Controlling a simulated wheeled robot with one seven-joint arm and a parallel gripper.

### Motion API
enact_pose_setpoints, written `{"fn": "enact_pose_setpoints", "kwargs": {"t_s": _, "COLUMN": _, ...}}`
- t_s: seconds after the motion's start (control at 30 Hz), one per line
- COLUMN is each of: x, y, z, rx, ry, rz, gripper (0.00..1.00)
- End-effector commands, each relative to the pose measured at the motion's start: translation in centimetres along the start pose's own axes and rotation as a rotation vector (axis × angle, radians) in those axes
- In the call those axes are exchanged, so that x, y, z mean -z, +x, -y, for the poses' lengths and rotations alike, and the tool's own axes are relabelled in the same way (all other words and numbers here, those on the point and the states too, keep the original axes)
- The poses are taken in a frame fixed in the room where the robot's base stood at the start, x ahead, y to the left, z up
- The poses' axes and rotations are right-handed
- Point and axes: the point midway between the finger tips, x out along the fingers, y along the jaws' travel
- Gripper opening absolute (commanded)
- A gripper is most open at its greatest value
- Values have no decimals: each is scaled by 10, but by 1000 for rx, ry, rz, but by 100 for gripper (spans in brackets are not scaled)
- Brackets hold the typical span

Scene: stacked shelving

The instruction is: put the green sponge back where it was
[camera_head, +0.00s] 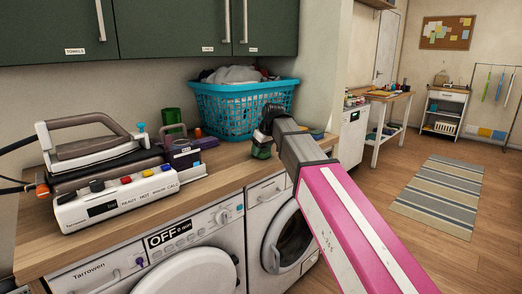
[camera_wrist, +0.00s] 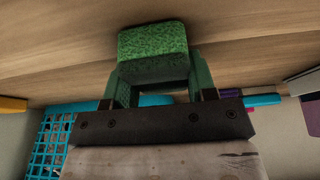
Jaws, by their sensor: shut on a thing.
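The green sponge (camera_wrist: 153,48) is a rough green block between the two green fingers of my gripper (camera_wrist: 156,76) in the wrist view. My gripper is shut on it. In the head view my gripper (camera_head: 262,146) is over the right part of the wooden countertop (camera_head: 222,170), in front of the blue basket. The sponge is hard to tell from the fingers there. Wood lies close beyond the sponge in the wrist view; I cannot tell whether they touch.
A blue laundry basket (camera_head: 240,108) stands behind my gripper. A steam iron (camera_head: 85,140) on its station, a white control panel (camera_head: 118,197), a purple box (camera_head: 183,156) and a green container (camera_head: 171,118) stand left. The countertop between them and my gripper is mostly clear.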

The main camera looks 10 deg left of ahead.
Motion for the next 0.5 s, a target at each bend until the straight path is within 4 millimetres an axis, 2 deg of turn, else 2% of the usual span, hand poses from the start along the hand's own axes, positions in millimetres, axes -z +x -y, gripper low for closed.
{"fn": "enact_pose_setpoints", "kwargs": {"t_s": 0.3, "x": -1, "y": 3, "z": 0, "rx": 0, "ry": 0, "rz": 0, "gripper": 33}}
{"fn": "enact_pose_setpoints", "kwargs": {"t_s": 0.33, "x": -1, "y": 2, "z": 0, "rx": 0, "ry": 0, "rz": 0, "gripper": 61}}
{"fn": "enact_pose_setpoints", "kwargs": {"t_s": 0.37, "x": -1, "y": 2, "z": 0, "rx": 0, "ry": 0, "rz": 0, "gripper": 71}}
{"fn": "enact_pose_setpoints", "kwargs": {"t_s": 0.4, "x": -1, "y": 2, "z": 0, "rx": 0, "ry": 0, "rz": 0, "gripper": 77}}
{"fn": "enact_pose_setpoints", "kwargs": {"t_s": 0.5, "x": -1, "y": 2, "z": 0, "rx": 0, "ry": 0, "rz": 0, "gripper": 77}}
